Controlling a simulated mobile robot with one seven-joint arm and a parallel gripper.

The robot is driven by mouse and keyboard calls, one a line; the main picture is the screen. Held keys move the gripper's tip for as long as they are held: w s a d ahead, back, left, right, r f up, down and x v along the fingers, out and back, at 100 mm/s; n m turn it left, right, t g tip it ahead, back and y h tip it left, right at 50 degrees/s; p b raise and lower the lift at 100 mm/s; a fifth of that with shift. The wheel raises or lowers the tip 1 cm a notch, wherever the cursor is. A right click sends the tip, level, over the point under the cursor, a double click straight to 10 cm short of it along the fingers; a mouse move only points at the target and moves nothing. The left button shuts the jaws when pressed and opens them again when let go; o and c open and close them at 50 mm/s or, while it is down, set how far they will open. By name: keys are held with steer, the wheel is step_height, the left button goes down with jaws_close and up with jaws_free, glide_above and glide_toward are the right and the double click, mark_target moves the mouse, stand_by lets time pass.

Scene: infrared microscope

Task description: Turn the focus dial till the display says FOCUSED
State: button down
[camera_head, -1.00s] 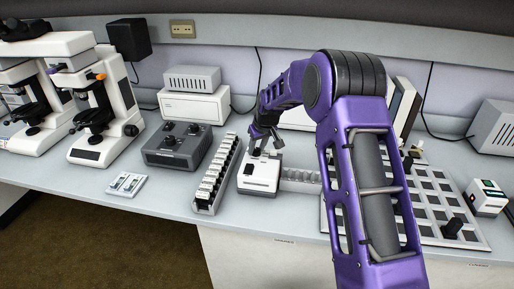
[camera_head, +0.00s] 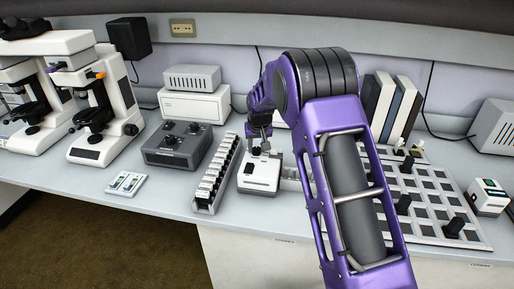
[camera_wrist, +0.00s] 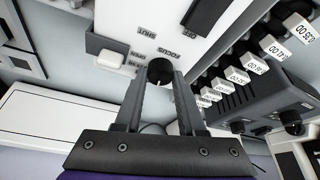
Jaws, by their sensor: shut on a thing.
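The focus dial (camera_wrist: 160,71) is a small round black knob on the white instrument (camera_head: 260,176). Printed labels around it show upside down in the wrist view, one reading FOCUS. My gripper (camera_wrist: 161,80) points at the panel with its two fingers on either side of the knob, shut on it. In the head view my gripper (camera_head: 259,150) stands over the back part of the white instrument, and its fingers largely hide the knob. A dark rectangle (camera_wrist: 206,14) lies on the panel in the wrist view; no display text is readable.
A rack of labelled slides (camera_head: 216,178) stands close left of the instrument. A grey box with knobs (camera_head: 176,146) is further left. A tray of square cells (camera_head: 435,207) lies to the right, with a small white device (camera_head: 487,197) beyond. Bench front left is mostly clear.

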steer(key=shift+m+h, duration=0.4)
steer(key=shift+m, duration=0.7)
steer(key=c, duration=0.5)
jaws_free()
steer(key=p+v, duration=0.1)
steer(key=v, duration=1.6)
steer(key=shift+r, duration=0.2)
steer(key=shift+a+r, duration=0.1)
steer(key=shift+a, duration=0.05)
